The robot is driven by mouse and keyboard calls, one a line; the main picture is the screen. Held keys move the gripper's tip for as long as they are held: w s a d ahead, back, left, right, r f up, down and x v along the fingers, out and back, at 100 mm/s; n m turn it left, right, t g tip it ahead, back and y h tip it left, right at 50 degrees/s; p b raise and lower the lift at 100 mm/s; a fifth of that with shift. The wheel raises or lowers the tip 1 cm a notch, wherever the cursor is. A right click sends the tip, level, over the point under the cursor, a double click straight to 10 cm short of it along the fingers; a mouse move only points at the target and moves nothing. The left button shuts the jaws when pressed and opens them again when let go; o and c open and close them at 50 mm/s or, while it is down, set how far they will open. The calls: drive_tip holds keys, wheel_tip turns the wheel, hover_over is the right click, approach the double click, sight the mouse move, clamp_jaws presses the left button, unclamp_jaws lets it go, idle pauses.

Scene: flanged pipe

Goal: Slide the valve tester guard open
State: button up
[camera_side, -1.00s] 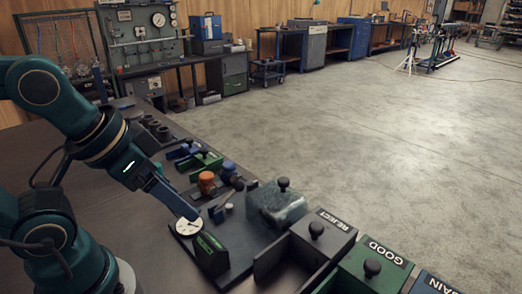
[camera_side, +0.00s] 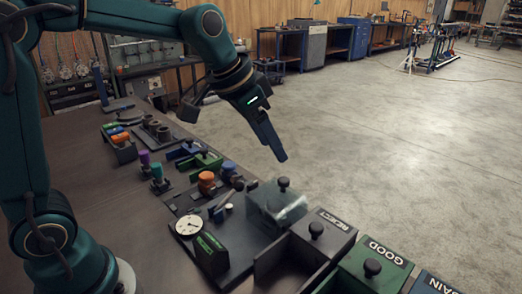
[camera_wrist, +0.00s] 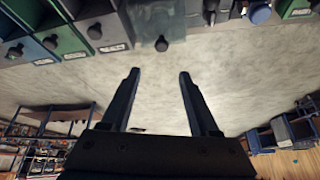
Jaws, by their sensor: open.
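The valve tester guard (camera_side: 268,210) is a clear, see-through box with a black knob (camera_side: 284,182) on top, on the dark tester plate (camera_side: 240,258). A dial gauge (camera_side: 189,226) and a dark green block (camera_side: 211,254) are on the same plate. My gripper (camera_side: 281,157) is raised just above and behind the knob, apart from it. In the wrist view my gripper (camera_wrist: 158,75) shows two separated fingers with nothing between them. The guard (camera_wrist: 160,20) and its knob (camera_wrist: 161,44) show at the top there, beyond the fingertips.
Purple-topped parts (camera_side: 144,158) stand farther left. Open floor lies behind the bench.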

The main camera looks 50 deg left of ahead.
drive_tip(key=g, duration=0.1)
hover_over(284, 179)
drive_tip(key=s, duration=0.3)
drive_tip(key=f, duration=0.4)
drive_tip(key=shift+w+a+f, duration=0.25)
drive_tip(key=shift+a, duration=0.05)
drive_tip(key=shift+x, duration=2.15)
clamp_jaws()
drive_tip(key=shift+r, duration=0.1)
